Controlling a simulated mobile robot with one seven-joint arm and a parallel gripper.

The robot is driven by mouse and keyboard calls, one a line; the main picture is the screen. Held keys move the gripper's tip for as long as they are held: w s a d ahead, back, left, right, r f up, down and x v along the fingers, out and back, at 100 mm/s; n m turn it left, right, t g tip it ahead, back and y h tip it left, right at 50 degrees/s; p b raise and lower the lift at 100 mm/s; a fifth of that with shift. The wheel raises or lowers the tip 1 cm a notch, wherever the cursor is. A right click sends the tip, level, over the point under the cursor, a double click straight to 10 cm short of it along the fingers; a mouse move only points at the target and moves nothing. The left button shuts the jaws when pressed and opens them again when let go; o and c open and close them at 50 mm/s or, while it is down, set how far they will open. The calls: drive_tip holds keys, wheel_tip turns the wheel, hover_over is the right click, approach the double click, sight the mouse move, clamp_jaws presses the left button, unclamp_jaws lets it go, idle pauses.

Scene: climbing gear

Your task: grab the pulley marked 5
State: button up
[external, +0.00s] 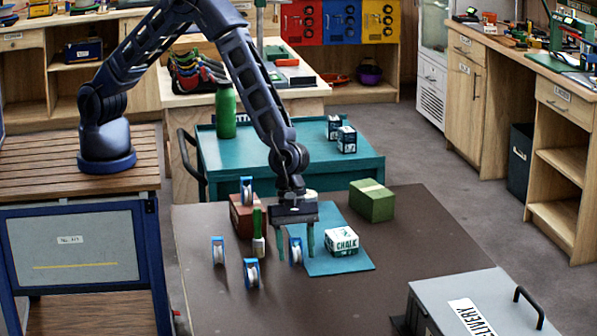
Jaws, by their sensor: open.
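Several small blue-and-white pulleys stand on the dark brown table (400,240): a left one (218,250), a front one (251,273), a back one (246,190) near a red-brown box, and one (295,251) at the left edge of a teal mat. Their numbers are too small to read, so I cannot tell which is marked 5. My gripper (296,249) points down with its green fingers apart. The pulley by the mat shows between the fingers in the picture; I cannot tell whether they touch it or how far apart in depth they are.
A chalk box (341,241) sits on the teal mat (340,264). The red-brown box (240,217), a slim green item (258,232) and a green box (371,201) stand around. A grey delivery case (455,295) is front right. The table's front middle is clear.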

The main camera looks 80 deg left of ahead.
drive_tip(key=shift+d+f, duration=0.15)
drive_tip(key=shift+f, duration=0.15)
drive_tip(key=c, duration=1.1)
drive_tip(key=shift+r, duration=0.15)
